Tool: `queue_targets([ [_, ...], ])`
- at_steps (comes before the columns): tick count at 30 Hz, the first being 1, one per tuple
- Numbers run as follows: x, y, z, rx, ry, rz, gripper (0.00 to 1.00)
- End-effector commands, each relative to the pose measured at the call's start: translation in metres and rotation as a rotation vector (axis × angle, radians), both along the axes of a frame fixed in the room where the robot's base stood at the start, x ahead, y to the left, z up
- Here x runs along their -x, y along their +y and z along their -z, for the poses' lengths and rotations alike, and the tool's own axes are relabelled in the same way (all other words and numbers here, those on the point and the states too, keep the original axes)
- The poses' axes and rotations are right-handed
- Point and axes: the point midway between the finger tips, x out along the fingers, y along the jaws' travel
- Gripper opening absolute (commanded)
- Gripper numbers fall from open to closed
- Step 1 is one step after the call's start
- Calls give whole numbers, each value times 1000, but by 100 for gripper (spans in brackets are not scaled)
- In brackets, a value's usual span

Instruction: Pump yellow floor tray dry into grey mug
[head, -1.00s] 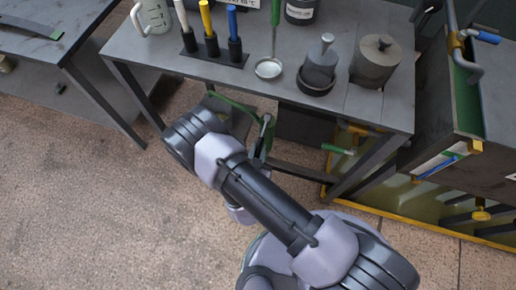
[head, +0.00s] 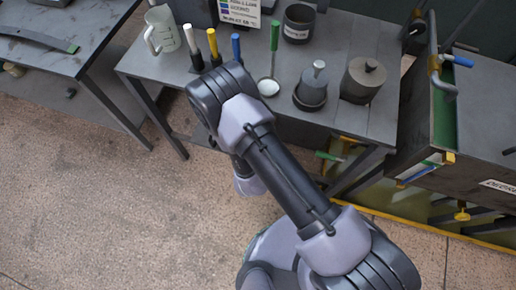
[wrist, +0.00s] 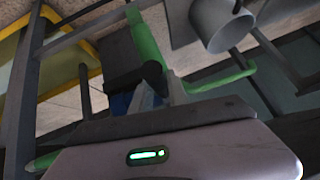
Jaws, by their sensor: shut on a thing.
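The yellow floor tray (head: 440,232) shows as a yellow rim and greenish inside at the lower right of the head view, under the right rack. In the wrist view a yellow-edged tray part (wrist: 14,50) is at the upper left. A grey mug-like vessel (wrist: 218,26) with a handle is at the upper right of the wrist view. My gripper (wrist: 152,98) is shut on a green-handled thing (wrist: 147,42) with a dark block beside it. The fingers are partly hidden.
The bench (head: 335,118) carries a white jug (head: 161,30), several coloured handles, a green-handled ladle (head: 269,87), a dark labelled pot (head: 298,22) and two lidded pots. A second table (head: 70,50) stands left. Floor (head: 90,220) at left is clear.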

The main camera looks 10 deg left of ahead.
Motion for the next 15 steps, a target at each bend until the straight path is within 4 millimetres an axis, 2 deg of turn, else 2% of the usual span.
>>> queue_targets([
  [1, -2, 0, -11, -6, 27, 3, 0],
  [3, -3, 0, -15, -9, 73, 1, 0],
  [15, -7, 0, -28, -20, 234, 0, 0],
])
